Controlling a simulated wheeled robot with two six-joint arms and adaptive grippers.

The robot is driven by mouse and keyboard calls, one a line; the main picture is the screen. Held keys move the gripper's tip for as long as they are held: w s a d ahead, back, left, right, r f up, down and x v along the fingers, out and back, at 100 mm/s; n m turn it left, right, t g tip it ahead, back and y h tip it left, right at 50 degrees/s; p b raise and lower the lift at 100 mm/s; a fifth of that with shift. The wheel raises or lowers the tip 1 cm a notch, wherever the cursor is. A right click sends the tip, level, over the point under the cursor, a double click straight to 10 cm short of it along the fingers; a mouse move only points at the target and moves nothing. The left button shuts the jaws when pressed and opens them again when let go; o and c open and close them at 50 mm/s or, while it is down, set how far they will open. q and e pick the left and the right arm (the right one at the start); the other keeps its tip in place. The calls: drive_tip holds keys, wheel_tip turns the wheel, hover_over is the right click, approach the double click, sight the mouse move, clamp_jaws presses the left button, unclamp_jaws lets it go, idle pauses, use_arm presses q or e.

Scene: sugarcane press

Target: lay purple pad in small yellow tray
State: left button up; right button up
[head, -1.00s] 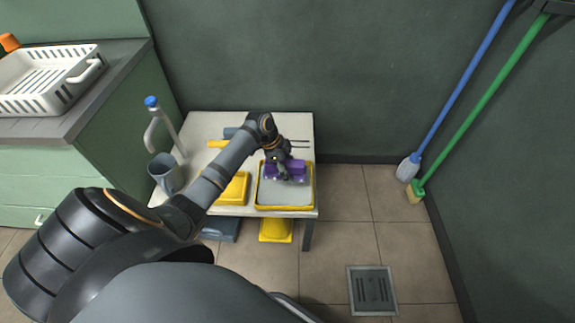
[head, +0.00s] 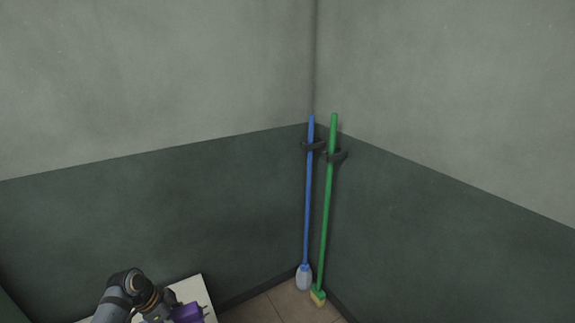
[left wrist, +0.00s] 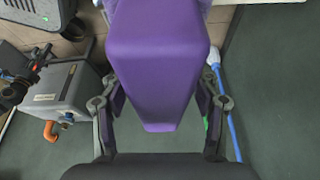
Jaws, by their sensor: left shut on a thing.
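The purple pad (left wrist: 158,60) fills the middle of the left wrist view, between the two fingers of my left gripper (left wrist: 160,110), which is shut on it. In the head view the purple pad (head: 187,313) shows at the bottom edge, next to my left gripper (head: 160,315), above the table's right end. The small yellow tray is not in view now; the frame bottom cuts off most of the table. My right gripper is in neither view.
A white table (head: 196,291) shows only its far right corner. A blue-handled mop (head: 308,200) and a green-handled broom (head: 326,210) stand in the wall corner. In the left wrist view a grey box-shaped machine (left wrist: 65,95) with an orange pipe is at left.

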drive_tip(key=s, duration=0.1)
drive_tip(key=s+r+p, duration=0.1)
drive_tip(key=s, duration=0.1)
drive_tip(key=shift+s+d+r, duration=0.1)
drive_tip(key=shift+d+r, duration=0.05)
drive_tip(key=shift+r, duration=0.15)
